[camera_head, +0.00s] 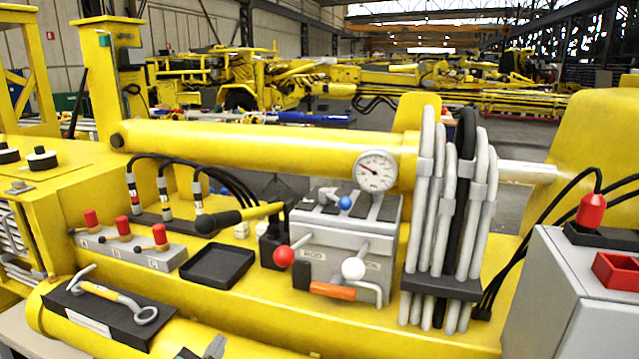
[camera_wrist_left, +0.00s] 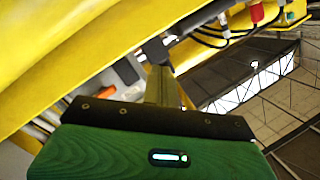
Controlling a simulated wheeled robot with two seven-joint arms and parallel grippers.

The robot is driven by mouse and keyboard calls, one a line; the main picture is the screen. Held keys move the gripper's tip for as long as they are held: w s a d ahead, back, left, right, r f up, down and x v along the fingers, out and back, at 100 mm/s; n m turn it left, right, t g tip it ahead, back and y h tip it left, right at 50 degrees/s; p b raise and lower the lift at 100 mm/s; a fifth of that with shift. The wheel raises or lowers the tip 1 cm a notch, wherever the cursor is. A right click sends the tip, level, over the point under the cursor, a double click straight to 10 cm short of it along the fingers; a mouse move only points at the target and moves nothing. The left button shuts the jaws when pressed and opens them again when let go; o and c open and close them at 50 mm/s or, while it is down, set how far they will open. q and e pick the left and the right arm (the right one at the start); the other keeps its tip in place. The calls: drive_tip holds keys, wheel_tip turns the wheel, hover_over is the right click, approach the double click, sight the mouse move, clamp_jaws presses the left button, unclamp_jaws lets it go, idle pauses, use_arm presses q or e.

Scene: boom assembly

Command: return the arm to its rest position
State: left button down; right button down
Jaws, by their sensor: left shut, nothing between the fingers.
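My left gripper (camera_wrist_left: 156,50) shows in the left wrist view. Its narrow fingers are together, with a dark tip and nothing visible held between them. The tip appears in front of the yellow machinery (camera_wrist_left: 85,45); I cannot tell how far apart they are. A green and black part fills the bottom of that view. My right gripper is in neither view.
A yellow cylinder (camera_head: 260,147) with a gauge (camera_head: 376,171) spans the head view. Below it are a valve block (camera_head: 345,240), a black tray (camera_head: 217,266), red-topped switches (camera_head: 123,226) and grey hoses (camera_head: 447,215). A grey cabinet (camera_head: 570,290) stands at right.

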use_arm(q)
drive_tip(key=s+a+f+n+g+y, duration=0.1)
drive_tip(key=s+a+f+n+g, duration=0.15)
drive_tip(key=s+f+g, duration=0.75)
drive_tip(key=s+a+f+n+g, duration=0.2)
drive_tip(key=s+f+n+g, duration=0.15)
drive_tip(key=s+f, duration=1.2)
wheel_tip(320, 180, down, 39)
drive_tip(key=s+g+b, duration=0.1)
drive_tip(key=s+b, duration=0.1)
drive_tip(key=b, duration=1)
drive_tip(key=s+a+f+b, duration=0.1)
drive_tip(key=s+f+b, duration=0.4)
drive_tip(key=s+f, duration=0.4)
drive_tip(key=s+a+f+g+b, duration=0.1)
drive_tip(key=s+f+b, duration=0.4)
drive_tip(key=f, duration=1.6)
drive_tip(key=s+a, duration=0.1)
drive_tip(key=s, duration=0.4)
drive_tip(key=shift+s+f, duration=0.2)
drive_tip(key=shift+f, duration=0.15)
